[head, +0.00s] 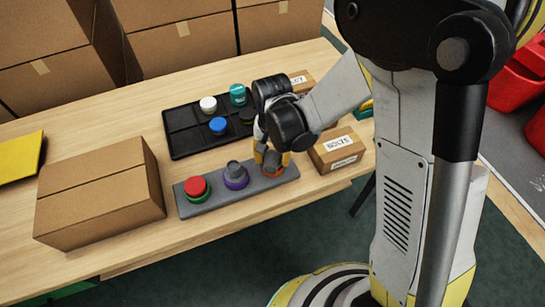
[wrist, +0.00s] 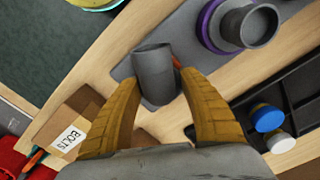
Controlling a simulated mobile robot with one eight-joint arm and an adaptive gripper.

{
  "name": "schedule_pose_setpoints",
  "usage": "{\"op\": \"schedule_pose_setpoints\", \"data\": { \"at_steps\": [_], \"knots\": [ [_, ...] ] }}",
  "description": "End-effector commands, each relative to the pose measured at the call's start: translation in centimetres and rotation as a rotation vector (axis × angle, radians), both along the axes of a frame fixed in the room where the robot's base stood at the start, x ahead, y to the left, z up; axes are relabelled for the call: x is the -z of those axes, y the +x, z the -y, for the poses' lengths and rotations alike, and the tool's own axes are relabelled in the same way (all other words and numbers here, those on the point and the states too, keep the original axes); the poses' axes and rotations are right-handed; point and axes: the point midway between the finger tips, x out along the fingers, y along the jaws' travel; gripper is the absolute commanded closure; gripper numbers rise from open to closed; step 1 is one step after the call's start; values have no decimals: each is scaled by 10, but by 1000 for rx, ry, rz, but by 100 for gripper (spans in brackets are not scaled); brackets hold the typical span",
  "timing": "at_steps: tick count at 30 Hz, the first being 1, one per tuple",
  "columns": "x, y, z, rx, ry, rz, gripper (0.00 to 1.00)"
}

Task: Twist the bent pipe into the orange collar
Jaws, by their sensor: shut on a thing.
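The grey bent pipe (wrist: 155,72) is between the two yellow fingers of my gripper (wrist: 158,84) in the wrist view. In the head view, my gripper (head: 270,154) points down over the right end of the grey base block (head: 208,207), with part of the pipe (head: 273,158) showing at the fingers. The orange collar (head: 274,173) shows as a thin rim under the pipe. In the wrist view only a sliver of the collar (wrist: 177,62) shows beside the pipe. The pipe's lower end is hidden, so its seating cannot be told.
On the same block stand a grey pipe in a purple collar (head: 236,182) and a red cap on a green collar (head: 196,190). A black tray (head: 180,137) with several caps lies behind. A BOLTS box (head: 337,149) is close right; a large carton (head: 100,195) stands left.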

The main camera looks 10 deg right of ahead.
Motion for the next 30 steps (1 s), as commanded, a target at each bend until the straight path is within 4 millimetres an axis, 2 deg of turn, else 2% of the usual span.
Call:
{"op": "schedule_pose_setpoints", "data": {
  "at_steps": [30],
  "knots": [
    [5,0,0,10,0,0,82]
  ]
}}
